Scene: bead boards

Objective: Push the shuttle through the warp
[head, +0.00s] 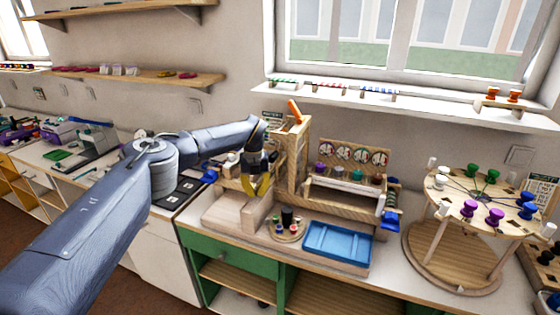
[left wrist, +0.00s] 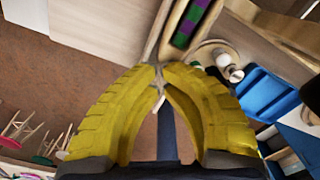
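My left gripper (head: 262,182) has yellow fingers and hangs just left of the upright post of a wooden frame (head: 298,165), over the left part of the bench unit. In the left wrist view its fingertips (left wrist: 158,70) meet, with nothing clearly held between them. A tan wooden piece with a green and purple checked strip (left wrist: 190,22) lies right beyond the tips; I cannot tell whether they touch it. I cannot make out a shuttle or warp threads for certain in either view. My right gripper is not in view.
A blue tray (head: 337,244) and a small round board with pegs (head: 287,228) stand in front of the frame. A rack with round dials (head: 352,155) is behind. A round peg table (head: 450,240) stands at right. The window sill (head: 420,108) is above.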

